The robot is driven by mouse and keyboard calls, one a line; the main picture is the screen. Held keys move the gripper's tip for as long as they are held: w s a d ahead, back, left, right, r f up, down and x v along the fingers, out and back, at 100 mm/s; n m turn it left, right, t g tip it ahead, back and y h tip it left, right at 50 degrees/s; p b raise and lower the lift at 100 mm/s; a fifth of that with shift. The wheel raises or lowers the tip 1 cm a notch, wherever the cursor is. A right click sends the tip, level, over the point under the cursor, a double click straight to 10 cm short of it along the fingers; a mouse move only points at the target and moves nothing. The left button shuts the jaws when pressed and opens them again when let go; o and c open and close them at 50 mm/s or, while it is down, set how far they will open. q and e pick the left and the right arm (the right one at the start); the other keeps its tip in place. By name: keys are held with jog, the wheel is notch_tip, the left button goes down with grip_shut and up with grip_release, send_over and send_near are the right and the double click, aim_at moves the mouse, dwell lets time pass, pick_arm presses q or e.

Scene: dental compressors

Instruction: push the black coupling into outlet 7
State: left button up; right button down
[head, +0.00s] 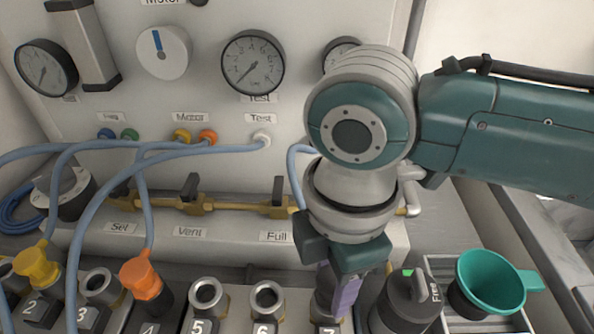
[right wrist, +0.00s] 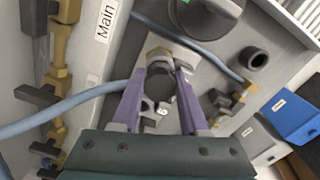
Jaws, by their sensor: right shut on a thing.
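My right gripper (head: 345,295) points down over the outlet marked 7 (head: 328,328) at the front of the panel. Its purple fingers are shut on the black coupling, which shows as a dark round body (right wrist: 160,88) between the fingertips in the right wrist view. In the head view my gripper and wrist hide most of the coupling and the upper part of outlet 7. I cannot tell how far the coupling sits in the outlet. My left gripper is not in view.
Outlets 5 (head: 209,296) and 6 (head: 267,300) stand open to the left. An orange coupling (head: 142,278) sits at outlet 4, a yellow one (head: 38,267) at outlet 2. Blue hoses cross the left.

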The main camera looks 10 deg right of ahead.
jog(key=shift+f, duration=0.35)
jog(key=shift+c, duration=1.8)
grip_release()
notch_tip(320, 180, up, 10)
jog(key=shift+p, duration=0.85)
